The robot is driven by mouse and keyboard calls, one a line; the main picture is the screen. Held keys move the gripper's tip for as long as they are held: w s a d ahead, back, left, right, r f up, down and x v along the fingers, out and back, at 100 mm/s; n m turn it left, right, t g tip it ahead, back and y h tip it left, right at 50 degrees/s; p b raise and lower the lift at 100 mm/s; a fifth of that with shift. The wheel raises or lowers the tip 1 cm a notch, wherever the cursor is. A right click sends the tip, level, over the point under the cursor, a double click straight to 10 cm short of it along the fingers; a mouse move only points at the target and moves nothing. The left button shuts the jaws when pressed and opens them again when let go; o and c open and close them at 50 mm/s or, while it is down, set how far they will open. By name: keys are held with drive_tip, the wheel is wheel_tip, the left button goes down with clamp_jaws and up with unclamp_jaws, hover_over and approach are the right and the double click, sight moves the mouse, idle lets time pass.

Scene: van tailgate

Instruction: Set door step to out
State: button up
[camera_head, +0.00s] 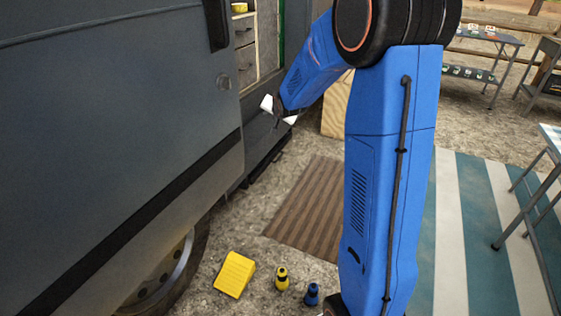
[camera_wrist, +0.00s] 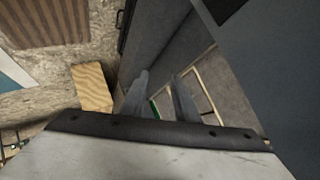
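The van's open side doorway shows in the head view, with a dark sill (camera_head: 258,128) along its bottom. A dark, narrow door step (camera_head: 262,166) appears low under the sill, close against the van side; how far out it stands is hard to tell. In the wrist view a black edge (camera_wrist: 126,28) runs beside the grey sill panel (camera_wrist: 160,40); I cannot tell whether it is the step. My gripper (camera_head: 279,111) is at the doorway, above the step and partly behind my arm. In the wrist view its two fingers (camera_wrist: 160,97) are apart with nothing held between them.
A brown striped mat (camera_head: 310,205) lies on the gravel before the doorway. A wooden box (camera_head: 336,105) stands behind my arm. A yellow chock (camera_head: 234,274), a yellow bottle (camera_head: 282,279) and a blue bottle (camera_head: 312,294) stand near the wheel. Tables (camera_head: 485,38) stand at right.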

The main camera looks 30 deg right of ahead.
drive_tip(key=w+d+f+m+t, duration=0.25)
drive_tip(key=w+d+f, duration=0.35)
drive_tip(key=w+f, duration=0.5)
drive_tip(key=w+d+f+m+t, duration=0.2)
drive_tip(key=w+d+f+m, duration=0.25)
drive_tip(key=w+f, duration=0.6)
drive_tip(key=s+d+f+m+t, duration=0.1)
drive_tip(key=s+d+f+m, duration=0.1)
drive_tip(key=f, duration=0.8)
drive_tip(key=s+d+f+m+t+h, duration=0.1)
drive_tip(key=s+d+f, duration=0.15)
drive_tip(key=f, duration=0.75)
drive_tip(key=s+d+f+m+t, duration=0.2)
drive_tip(key=f, duration=0.9)
drive_tip(key=w+d+r, duration=0.2)
drive_tip(key=w, duration=1.4)
drive_tip(key=shift+w+r, duration=0.2)
drive_tip(key=shift+r, duration=0.1)
clamp_jaws()
